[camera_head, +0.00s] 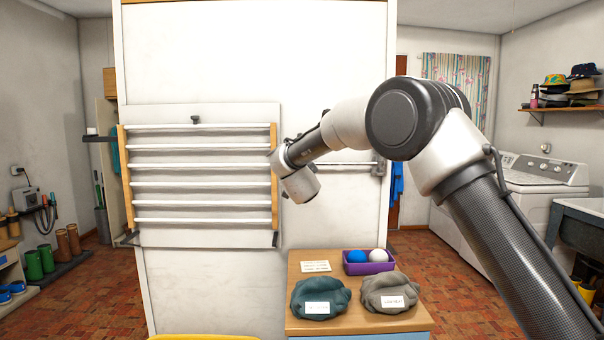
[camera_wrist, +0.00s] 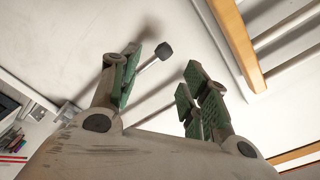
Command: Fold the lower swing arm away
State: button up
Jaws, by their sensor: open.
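A pale swing arm (camera_head: 345,163) runs level along the white wall panel, from a grey bracket (camera_head: 379,166) on its right toward my wrist. My own arm hides its left part, and any other swing arm behind my arm is hidden. In the wrist view a pale rod with a dark end cap (camera_wrist: 165,50) shows beyond my fingers, between them in the picture. The rod's lower end passes behind the left finger. My gripper (camera_wrist: 158,85) is open, with green pads, and nothing is held. Contact with the rod cannot be seen. In the head view my fingers are hidden behind my wrist.
A wall rack (camera_head: 205,163) with white rails and wooden sides is left of my wrist; its wooden side (camera_wrist: 238,45) also shows close by. Below stands a wooden-topped cabinet (camera_head: 345,322) with two cloth bundles and a purple box (camera_head: 369,268) of balls.

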jog(key=s, duration=0.8)
jog(key=shift+s+d, duration=0.15)
jog(key=shift+s, duration=0.05)
jog(key=shift+f, duration=0.1)
jog(key=s+a+f+n+g+y, duration=0.5)
jog(key=a+f+n+g+y, duration=0.15)
jog(key=f, duration=0.35)
jog(key=s+d+f+n+g, duration=0.3)
jog(key=s+d+n+g, duration=0.15)
jog(key=s, duration=0.45)
jog(key=s+d+r+g+h, duration=0.1)
jog(key=s+d+h, duration=0.1)
jog(key=s+d, duration=0.9)
jog(key=s+d+r+g+h, duration=0.1)
jog(key=s+d+r+h, duration=0.1)
jog(key=s+d, duration=0.9)
jog(key=s+d+r+h, duration=0.1)
jog(key=s+d+h, duration=0.2)
jog(key=s+d, duration=0.9)
jog(key=d, duration=0.8)
jog(key=shift+d+r+g, duration=0.2)
jog(key=shift+d+g, duration=0.2)
